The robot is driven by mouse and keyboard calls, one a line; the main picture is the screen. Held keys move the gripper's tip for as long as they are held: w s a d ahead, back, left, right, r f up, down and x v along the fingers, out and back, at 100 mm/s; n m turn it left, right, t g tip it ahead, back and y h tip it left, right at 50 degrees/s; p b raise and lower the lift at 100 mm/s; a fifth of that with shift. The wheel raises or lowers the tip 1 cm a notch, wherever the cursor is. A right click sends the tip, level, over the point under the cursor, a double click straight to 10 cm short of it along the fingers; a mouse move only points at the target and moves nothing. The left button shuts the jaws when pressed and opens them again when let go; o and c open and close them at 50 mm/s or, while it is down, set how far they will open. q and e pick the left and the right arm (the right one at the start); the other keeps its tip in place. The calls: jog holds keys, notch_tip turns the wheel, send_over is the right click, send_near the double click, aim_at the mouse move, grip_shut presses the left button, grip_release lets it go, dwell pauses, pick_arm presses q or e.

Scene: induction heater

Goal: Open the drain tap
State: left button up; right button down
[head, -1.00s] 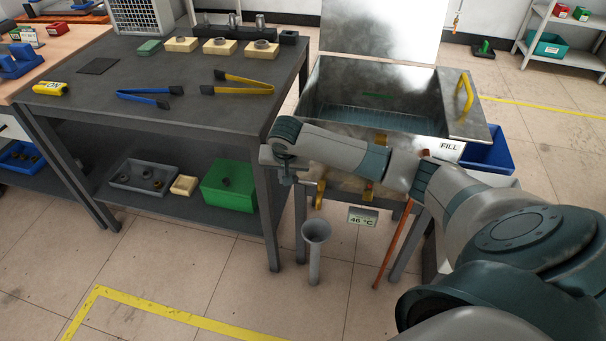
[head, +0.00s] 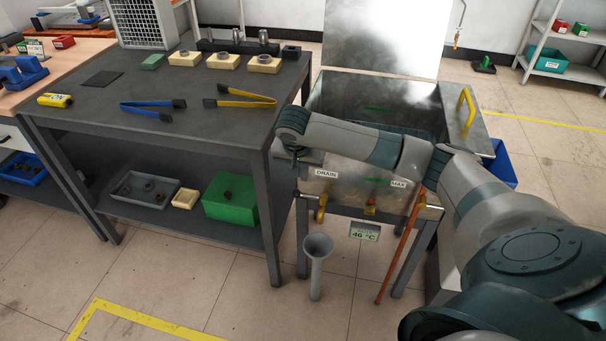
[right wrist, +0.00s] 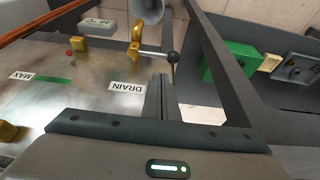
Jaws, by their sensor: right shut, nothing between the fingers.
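The brass-yellow drain tap (head: 320,208) sits low on the front of the metal tank (head: 350,180), below the DRAIN label. It also shows in the right wrist view (right wrist: 135,42), with a thin lever reaching right to a black ball knob (right wrist: 173,57). My right gripper (head: 296,182) points down at the tank's left front corner, left of the tap and small in the head view. In the right wrist view its fingers (right wrist: 160,82) are shut and empty, close to the knob; I cannot tell whether they touch it. My left gripper is out of view.
A grey funnel pipe (head: 317,250) stands on the floor below the tap. The dark workbench (head: 200,130) with tongs is close on the left. A temperature display (head: 364,231) and a copper-coloured pipe (head: 398,250) are to the right of the tap.

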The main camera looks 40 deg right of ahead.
aim_at(309, 196)
jog(key=x, duration=0.7)
jog(key=shift+f, duration=0.1)
jog(key=shift+w+d+f, duration=0.1)
jog(key=shift+d+f, duration=0.1)
jog(key=shift+f, duration=0.3)
